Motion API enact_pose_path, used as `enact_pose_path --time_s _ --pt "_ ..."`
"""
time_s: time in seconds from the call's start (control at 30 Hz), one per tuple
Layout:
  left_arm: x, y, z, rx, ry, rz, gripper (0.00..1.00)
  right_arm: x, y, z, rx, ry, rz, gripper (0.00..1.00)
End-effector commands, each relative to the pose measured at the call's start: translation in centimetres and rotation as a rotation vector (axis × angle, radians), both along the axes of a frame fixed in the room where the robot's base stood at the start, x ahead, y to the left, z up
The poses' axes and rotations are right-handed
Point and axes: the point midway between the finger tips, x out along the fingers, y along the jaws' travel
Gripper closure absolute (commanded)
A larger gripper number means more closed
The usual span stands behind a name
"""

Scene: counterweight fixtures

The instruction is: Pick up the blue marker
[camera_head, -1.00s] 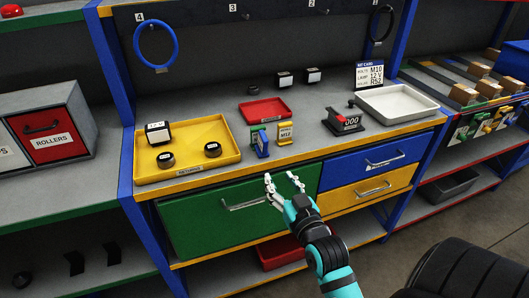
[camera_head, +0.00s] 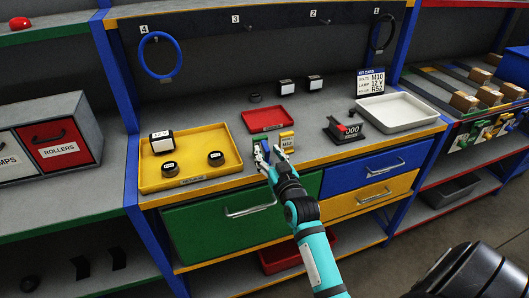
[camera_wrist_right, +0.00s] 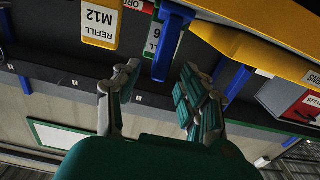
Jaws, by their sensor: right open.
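The blue marker (camera_wrist_right: 168,45) shows in the right wrist view as a narrow blue upright piece, in front of a green refill box (camera_wrist_right: 152,38). It stands at the front of the bench, beside the yellow refill box (camera_head: 287,142) labelled M12. My right gripper (camera_head: 272,156) is open at the bench's front edge; its fingers mostly hide the marker in the head view. In the wrist view the open fingers (camera_wrist_right: 160,74) lie either side of the marker's end, with nothing gripped. Whether they touch it I cannot tell. My left gripper is not in view.
A yellow tray (camera_head: 230,172) with dark round parts and a box is left of the gripper. A red tray (camera_head: 285,124) lies behind. A dark counter block (camera_head: 345,130) and a white tray (camera_head: 425,105) are right. Drawers (camera_head: 200,222) lie below the bench edge.

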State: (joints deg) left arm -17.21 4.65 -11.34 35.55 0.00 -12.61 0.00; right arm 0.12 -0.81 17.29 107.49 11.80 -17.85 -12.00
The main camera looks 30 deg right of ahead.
Motion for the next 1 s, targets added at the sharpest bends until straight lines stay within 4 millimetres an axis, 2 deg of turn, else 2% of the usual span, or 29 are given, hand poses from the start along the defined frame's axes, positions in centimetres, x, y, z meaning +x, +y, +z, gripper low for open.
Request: enact_pose_path --time_s 0.07,0.23,0.53,0.87,1.0 --pt "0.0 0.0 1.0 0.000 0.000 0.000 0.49 1.3 -0.5 0.8 -0.002 -0.003 -0.001 0.58" --pt "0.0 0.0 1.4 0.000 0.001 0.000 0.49 3.5 -1.0 0.6 0.000 -0.002 0.000 0.58" --pt "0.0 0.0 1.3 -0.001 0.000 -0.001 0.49 3.9 -1.2 0.4 -0.001 -0.001 0.000 0.58" --pt "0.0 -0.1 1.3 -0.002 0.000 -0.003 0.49 3.9 -1.1 0.4 -0.001 -0.001 0.000 1.00" --pt "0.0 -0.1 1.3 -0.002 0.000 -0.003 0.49 3.9 -1.1 0.4 -0.001 -0.001 0.000 1.00"
